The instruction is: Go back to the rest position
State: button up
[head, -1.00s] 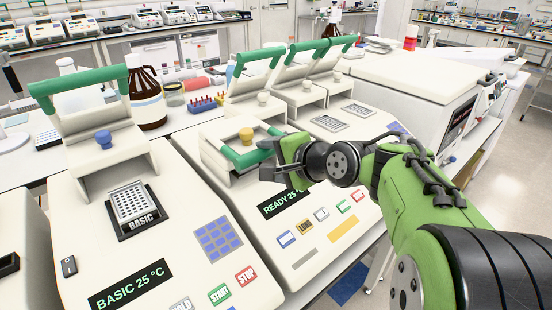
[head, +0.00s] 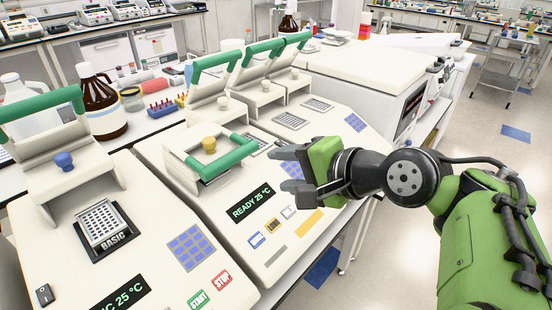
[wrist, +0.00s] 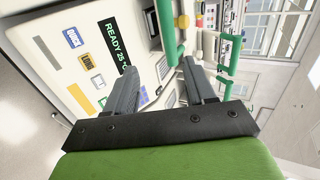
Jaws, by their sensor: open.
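My gripper (head: 291,181) is open and empty in the head view. It is in the air above the right part of the thermal cycler (head: 240,250) whose screen reads "READY 25 °C". Its two grey fingers also show in the wrist view (wrist: 158,85), apart, with nothing between them. That cycler's lid (head: 190,140) is down, with a yellow knob (head: 209,145) and a green handle (head: 230,160). The handle lies to the left of the fingertips, apart from them. Part of the cycler's blue pad is hidden behind my gripper.
A cycler marked BASIC (head: 160,250) stands at the left with its lid raised. More cyclers with raised lids stand behind (head: 290,121). A brown bottle (head: 100,105) and a tube rack (head: 166,107) are on the bench. Open floor (head: 400,260) lies at the right.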

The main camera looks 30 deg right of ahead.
jog(key=s+a+n+g+p, duration=0.3)
jog(key=a+n+p, duration=0.2)
jog(key=a+n, duration=0.2)
jog(key=s+f+n+g+h+p, duration=0.1)
jog(key=s+n+g+h+p, duration=0.2)
jog(key=s+n+p, duration=0.2)
jog(key=s+a+n, duration=0.1)
jog(key=s+n, duration=0.1)
jog(key=s, duration=0.1)
jog(key=shift+s+f+n+h, duration=0.2)
jog(key=shift+f+n+h, duration=0.1)
jog(key=shift+f+h, duration=0.1)
